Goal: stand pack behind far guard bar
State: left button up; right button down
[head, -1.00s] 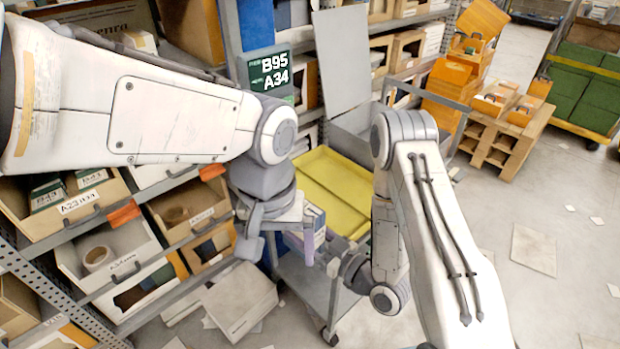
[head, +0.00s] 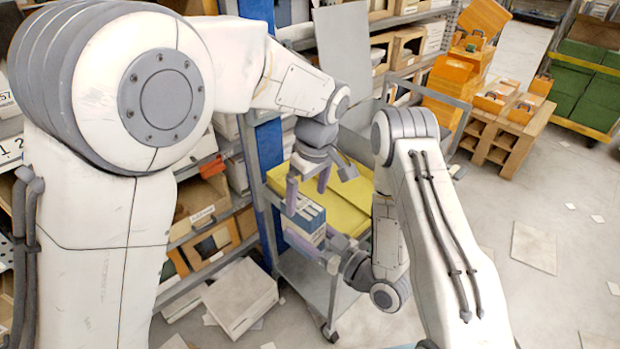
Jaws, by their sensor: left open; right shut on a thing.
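The pack (head: 304,217), a small blue and white box, is held up in front of the yellow tray (head: 345,207) on the grey cart. My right gripper (head: 322,247) is shut on its lower part, reaching in from the right. My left gripper (head: 308,186) is open and points down just above the pack, with its fingers apart near the pack's top. I cannot tell whether it touches the pack. I cannot make out the far guard bar for certain.
The grey cart (head: 313,283) stands beside the blue rack post (head: 269,160). Shelf bins line the left. A flat carton (head: 240,297) lies on the floor. Orange boxes (head: 490,103) stand on a wooden stand (head: 512,130) at the back right. The floor at right is mostly open.

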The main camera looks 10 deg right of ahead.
aim_at(303, 226)
pick_arm(q)
jog(key=f, duration=0.6)
jog(key=shift+w+a, duration=0.3)
jog(key=shift+w, duration=0.05)
jog(key=shift+d, duration=0.1)
grip_shut()
pick_arm(e)
jog(key=shift+a+r, duration=0.1)
pick_arm(q)
jog(key=shift+w, duration=0.1)
pick_arm(e)
jog(key=shift+c, duration=0.9)
grip_release()
jog(key=shift+o, duration=0.7)
